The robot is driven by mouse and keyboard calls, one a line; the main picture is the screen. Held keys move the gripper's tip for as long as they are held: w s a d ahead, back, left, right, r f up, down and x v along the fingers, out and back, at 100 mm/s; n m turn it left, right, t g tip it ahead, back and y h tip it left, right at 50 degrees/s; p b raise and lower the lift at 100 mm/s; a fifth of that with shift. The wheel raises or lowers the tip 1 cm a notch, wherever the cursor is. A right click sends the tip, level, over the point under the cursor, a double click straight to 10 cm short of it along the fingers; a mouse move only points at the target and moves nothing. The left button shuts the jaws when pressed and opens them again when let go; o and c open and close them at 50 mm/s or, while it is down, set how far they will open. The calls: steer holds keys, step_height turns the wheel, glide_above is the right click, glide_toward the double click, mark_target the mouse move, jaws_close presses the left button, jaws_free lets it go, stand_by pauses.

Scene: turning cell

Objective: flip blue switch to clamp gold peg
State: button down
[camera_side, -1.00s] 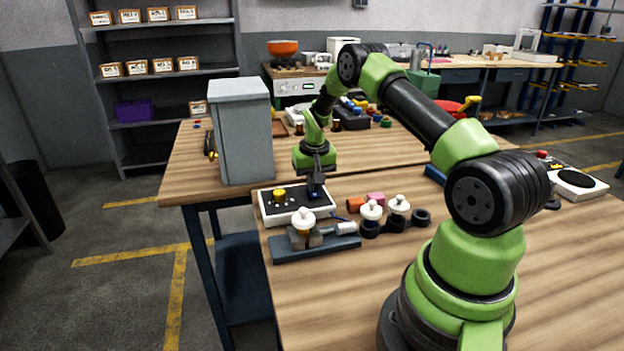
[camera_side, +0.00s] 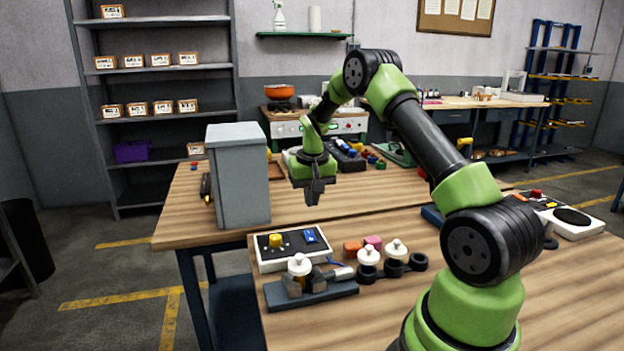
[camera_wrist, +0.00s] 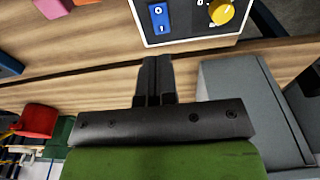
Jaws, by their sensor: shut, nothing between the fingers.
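The blue switch (camera_side: 309,236) is a rocker on the right side of a white-framed black control box. In the wrist view the blue switch (camera_wrist: 159,18) shows a white mark at each end; I cannot tell which end is pressed. A white-capped peg (camera_side: 299,267) with a gold-yellow body stands upright between the grey jaws of a small clamp (camera_side: 318,291) in front of the box. I cannot tell how tightly the jaws hold it. My gripper (camera_side: 315,202) is shut and empty, above and behind the box, clear of the switch. Its fingers (camera_wrist: 155,62) point toward the bench.
A yellow knob (camera_side: 276,240) sits left of the switch. Two more white-capped pieces (camera_side: 369,258) stand in dark holders to the right, near orange and pink blocks (camera_side: 353,248). A tall grey cabinet (camera_side: 240,180) stands close on my gripper's left.

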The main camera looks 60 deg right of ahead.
step_height(320, 180, up, 5)
glide_above(307, 231)
steer(key=s+a, duration=0.2)
steer(key=s, duration=0.1)
steer(key=shift+w+a+r, duration=0.1)
steer(key=shift+w+r, duration=0.05)
steer(key=m, duration=1.2)
steer(key=w+d+m, duration=0.1)
steer(key=m, duration=0.5)
steer(key=shift+w, duration=0.1)
steer(key=f, duration=0.9)
steer(key=w+d+f, duration=0.1)
steer(key=f, duration=0.3)
steer(key=shift+w+f, duration=0.1)
steer(key=shift+f, duration=0.3)
